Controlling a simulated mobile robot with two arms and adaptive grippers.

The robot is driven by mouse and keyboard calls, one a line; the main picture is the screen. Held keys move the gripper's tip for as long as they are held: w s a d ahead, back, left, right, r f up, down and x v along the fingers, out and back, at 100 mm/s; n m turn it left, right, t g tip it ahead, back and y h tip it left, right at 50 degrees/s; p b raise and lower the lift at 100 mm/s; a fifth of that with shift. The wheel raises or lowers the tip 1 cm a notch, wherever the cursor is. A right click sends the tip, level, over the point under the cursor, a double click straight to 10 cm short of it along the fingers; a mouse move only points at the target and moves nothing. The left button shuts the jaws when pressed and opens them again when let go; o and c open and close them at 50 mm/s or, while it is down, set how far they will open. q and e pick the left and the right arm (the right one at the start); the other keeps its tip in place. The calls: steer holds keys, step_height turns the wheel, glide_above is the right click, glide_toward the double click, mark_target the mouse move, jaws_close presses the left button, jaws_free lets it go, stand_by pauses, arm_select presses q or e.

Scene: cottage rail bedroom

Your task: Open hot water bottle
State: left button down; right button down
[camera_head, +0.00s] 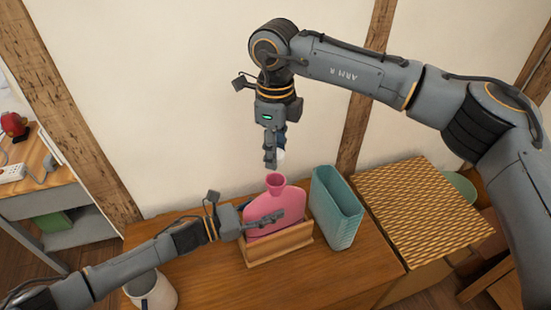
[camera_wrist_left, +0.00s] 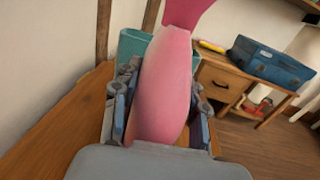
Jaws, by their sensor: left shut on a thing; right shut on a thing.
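The pink hot water bottle (camera_head: 267,203) stands upright in a wooden holder (camera_head: 280,243) on the table, its funnel-shaped mouth facing up with no stopper in it. My left gripper (camera_head: 264,219) is shut around the bottle's body. In the left wrist view the bottle (camera_wrist_left: 165,85) sits between the two fingers of the left gripper (camera_wrist_left: 163,112). My right gripper (camera_head: 271,160) points down above the mouth, apart from it, and is shut on a small white-and-dark piece (camera_head: 281,154), apparently the stopper. The fingers partly hide this piece.
A teal ribbed container (camera_head: 336,208) stands just right of the bottle, beside a woven-top box (camera_head: 415,205). A white cup (camera_head: 152,291) is at the table's front left. A side shelf (camera_head: 30,178) stands at the left. The wall is close behind the table.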

arm_select(q)
steer(key=c, duration=0.7)
jaws_free()
steer(key=shift+o, duration=0.2)
